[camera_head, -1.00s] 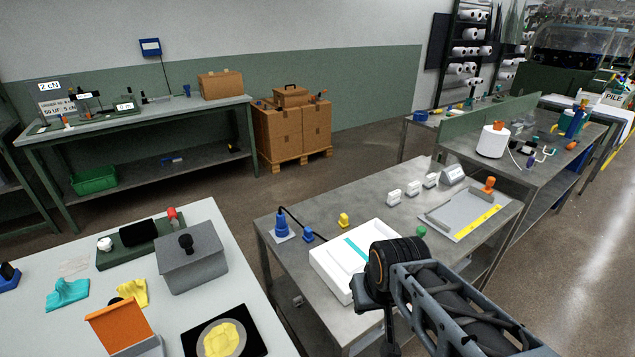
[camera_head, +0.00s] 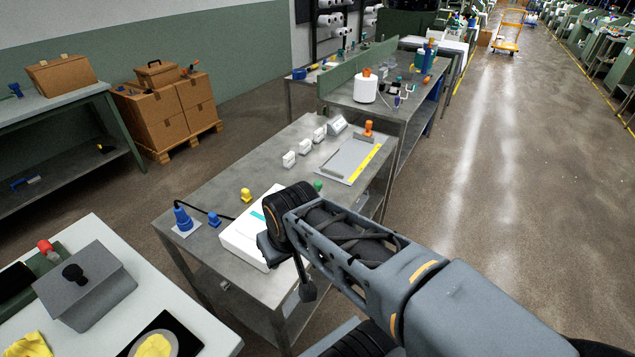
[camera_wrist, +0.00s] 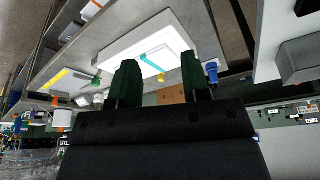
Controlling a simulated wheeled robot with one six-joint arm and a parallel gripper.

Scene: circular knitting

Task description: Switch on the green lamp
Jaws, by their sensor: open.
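No lit lamp shows, and I cannot tell for certain which thing is the green lamp. A small green piece (camera_head: 318,186) stands on the grey metal bench (camera_head: 222,180), just beyond my wrist; it shows in the wrist view too (camera_wrist: 97,81). Three small white boxes (camera_head: 304,146) stand in a row on the same bench; their details are too small to read. My gripper (camera_wrist: 159,64) is open and empty in the wrist view, its two dark green fingers apart, with the bench beyond.
A white panel with a teal strip (camera_head: 239,239) lies on the bench, partly behind my wrist. A grey tray (camera_head: 340,160) lies farther back.

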